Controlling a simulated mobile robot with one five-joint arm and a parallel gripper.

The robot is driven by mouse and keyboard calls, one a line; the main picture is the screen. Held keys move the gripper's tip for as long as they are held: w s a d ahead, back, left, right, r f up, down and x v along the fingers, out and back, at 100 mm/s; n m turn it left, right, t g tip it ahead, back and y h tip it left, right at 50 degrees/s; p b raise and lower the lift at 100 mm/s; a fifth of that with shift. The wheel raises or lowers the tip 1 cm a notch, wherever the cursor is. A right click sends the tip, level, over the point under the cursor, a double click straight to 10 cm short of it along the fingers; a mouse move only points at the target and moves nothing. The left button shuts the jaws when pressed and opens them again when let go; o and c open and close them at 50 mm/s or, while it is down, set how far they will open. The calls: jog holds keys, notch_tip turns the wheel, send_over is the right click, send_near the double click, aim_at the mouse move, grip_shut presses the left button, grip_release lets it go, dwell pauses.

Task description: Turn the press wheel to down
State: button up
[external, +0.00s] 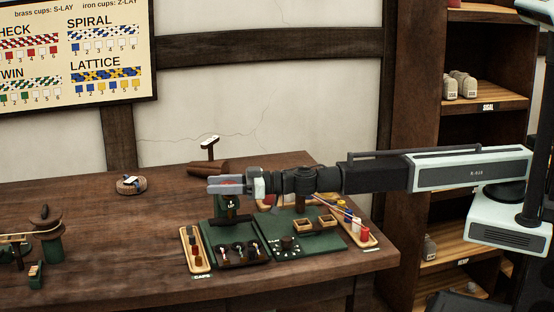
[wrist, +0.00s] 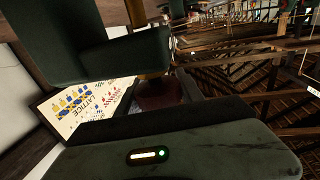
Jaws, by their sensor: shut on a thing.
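My gripper (external: 226,184) reaches in from the right over the green press station on the bench. Its jaws are shut on a dark red round part, which I take to be the press wheel (external: 231,183). In the wrist view the wheel (wrist: 158,94) sits between the two fingers, its edges partly hidden by them. A small label reading UP (external: 231,205) shows just below the gripper. The green press body (wrist: 92,55) fills the upper left of the wrist view. The wheel's exact turn angle cannot be told.
A green board (external: 322,236) with two small wooden boxes lies right of the press. Wooden trays of coloured pieces stand at the left (external: 195,262) and right (external: 372,240). A rope coil (external: 131,186) lies farther back. The bench's left middle is mostly clear.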

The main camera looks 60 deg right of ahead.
jog(key=m+t+h, duration=0.1)
jog(key=m+h, duration=0.1)
jog(key=h, duration=0.1)
jog(key=d+m+t+h, duration=0.1)
jog(key=m+h, duration=0.2)
jog(key=h, duration=0.1)
jog(key=m+t+h, duration=0.1)
jog(key=m+h, duration=0.1)
jog(key=h, duration=0.2)
jog(key=shift+w+d, duration=0.15)
jog(key=shift+w, duration=0.2)
jog(key=m+h, duration=0.2)
jog(key=h, duration=0.1)
jog(key=d+m+g+h, duration=0.1)
jog(key=m+h, duration=0.1)
jog(key=h, duration=0.1)
jog(key=shift+s+m+g, duration=0.15)
jog(key=shift+m+g, duration=0.15)
jog(key=shift+s+d+m+g+h, duration=0.1)
jog(key=shift+d+m+g+h, duration=0.15)
jog(key=shift+m+g+h, duration=0.55)
jog(key=shift+s+d+m+g+h, duration=0.1)
jog(key=shift+d+m+g+h, duration=0.3)
jog(key=shift+h, duration=0.7)
jog(key=shift+a, duration=0.1)
jog(key=o, duration=1.4)
jog(key=v, duration=0.8)
jog(key=shift+f, duration=0.1)
